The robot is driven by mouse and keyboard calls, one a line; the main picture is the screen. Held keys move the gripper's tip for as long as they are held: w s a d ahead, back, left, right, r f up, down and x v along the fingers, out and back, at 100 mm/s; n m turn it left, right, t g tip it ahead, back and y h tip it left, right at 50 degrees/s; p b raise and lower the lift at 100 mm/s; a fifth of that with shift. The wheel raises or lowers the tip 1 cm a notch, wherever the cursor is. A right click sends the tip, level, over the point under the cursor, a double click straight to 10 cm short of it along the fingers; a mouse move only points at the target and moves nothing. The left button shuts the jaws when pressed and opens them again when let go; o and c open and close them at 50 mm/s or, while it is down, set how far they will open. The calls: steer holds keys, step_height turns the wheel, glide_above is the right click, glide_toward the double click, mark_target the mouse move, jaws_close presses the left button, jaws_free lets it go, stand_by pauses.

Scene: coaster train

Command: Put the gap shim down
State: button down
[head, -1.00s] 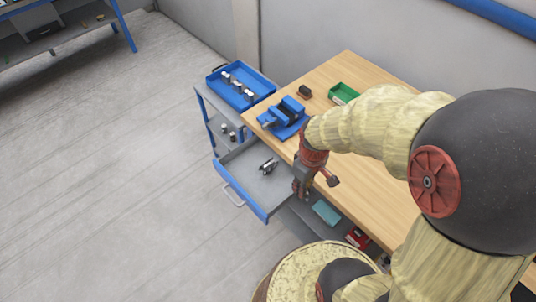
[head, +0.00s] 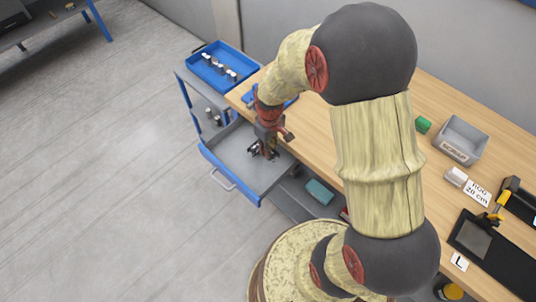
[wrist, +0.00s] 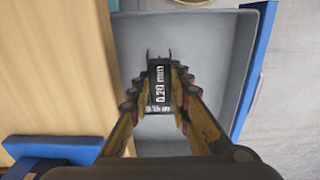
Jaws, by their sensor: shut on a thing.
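The gap shim (wrist: 158,84) is a dark block with white "0.20 mm" and "0.15 mm" marks, seen in the wrist view. My gripper (wrist: 158,92) is shut on it, with a finger on each side. In the head view my gripper (head: 262,152) points down over the open grey drawer (head: 232,158), with dark parts of the shim showing at its fingertips. The drawer floor also shows behind the shim in the wrist view (wrist: 215,50). I cannot tell whether the shim touches the floor.
The wooden bench (head: 320,130) borders the drawer. A blue tray with metal parts (head: 222,58) stands on the cart behind. A blue vise (head: 250,95) is partly hidden by my arm. A grey bin (head: 463,140) stands at right. The drawer floor around the shim looks clear.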

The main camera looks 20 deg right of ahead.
steer(key=shift+w+a+f+b, duration=0.15)
steer(key=shift+f+b, duration=0.1)
steer(key=shift+f, duration=0.4)
steer(key=shift+w+d+f+b, duration=0.1)
steer(key=shift+f+b, duration=0.15)
steer(key=shift+f, duration=0.45)
steer(key=shift+w+a+f+b, duration=0.15)
steer(key=shift+f+b, duration=0.1)
steer(key=shift+f, duration=0.4)
steer(key=shift+d, duration=0.1)
steer(key=shift+f, duration=0.2)
steer(key=c, duration=1.7)
jaws_free()
steer(key=shift+o, duration=0.2)
